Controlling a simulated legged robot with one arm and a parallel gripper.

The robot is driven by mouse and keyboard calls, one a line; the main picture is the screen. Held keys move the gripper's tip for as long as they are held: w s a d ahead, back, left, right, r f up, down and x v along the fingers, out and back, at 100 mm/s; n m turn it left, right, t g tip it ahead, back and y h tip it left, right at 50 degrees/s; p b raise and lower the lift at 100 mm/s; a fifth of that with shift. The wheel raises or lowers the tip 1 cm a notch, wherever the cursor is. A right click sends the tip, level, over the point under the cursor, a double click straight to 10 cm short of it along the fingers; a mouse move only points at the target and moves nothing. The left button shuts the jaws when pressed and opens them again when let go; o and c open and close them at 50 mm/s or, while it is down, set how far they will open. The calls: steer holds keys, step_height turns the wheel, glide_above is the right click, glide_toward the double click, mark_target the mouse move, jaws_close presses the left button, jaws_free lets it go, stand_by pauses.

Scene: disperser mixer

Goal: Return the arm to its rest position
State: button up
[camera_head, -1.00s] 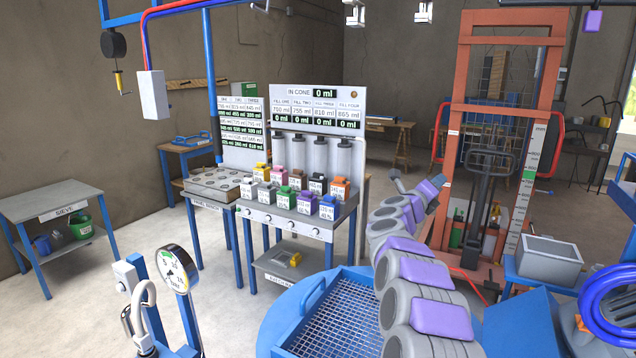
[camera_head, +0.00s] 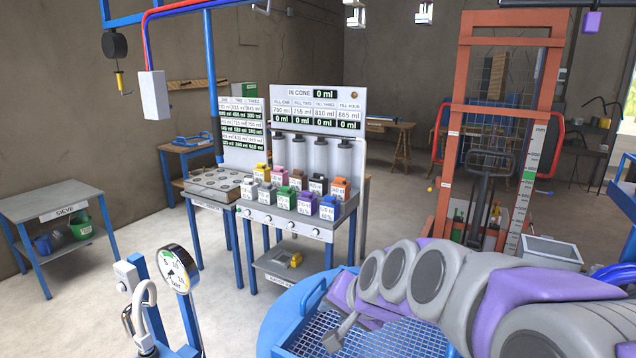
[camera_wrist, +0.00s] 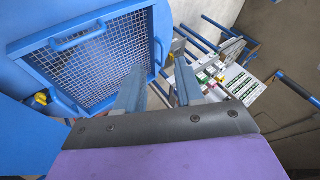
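My arm, grey with purple panels, reaches in from the lower right of the head view and lies low across the round blue vessel (camera_head: 275,322). My gripper (camera_head: 338,334) is over the blue-framed mesh grate (camera_head: 400,338) in its top. In the wrist view the two grey fingers of my gripper (camera_wrist: 158,82) stand apart with a gap between them and nothing held. The grate (camera_wrist: 112,52) fills the left of that view. Whether the fingers touch the grate cannot be told.
A dosing table (camera_head: 262,212) with several coloured containers stands behind the vessel. A pressure gauge (camera_head: 180,268) is at the front left. A red lift frame (camera_head: 462,130) and a grey bin (camera_head: 552,252) are at the right.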

steer(key=s+d+f+n+g+h, duration=0.1)
steer(key=s+d+f+g, duration=0.2)
steer(key=s, duration=0.8)
steer(key=s+d+f+n+g+h, duration=0.1)
steer(key=s+d+f, duration=0.3)
steer(key=s, duration=0.6)
steer(key=s+d+f+n+g+h, duration=0.2)
steer(key=s+d+f+g, duration=0.1)
steer(key=s, duration=0.8)
steer(key=shift+s+d+f+n+g, duration=0.2)
steer(key=shift+s+f+n+g, duration=0.15)
steer(key=shift+g, duration=0.45)
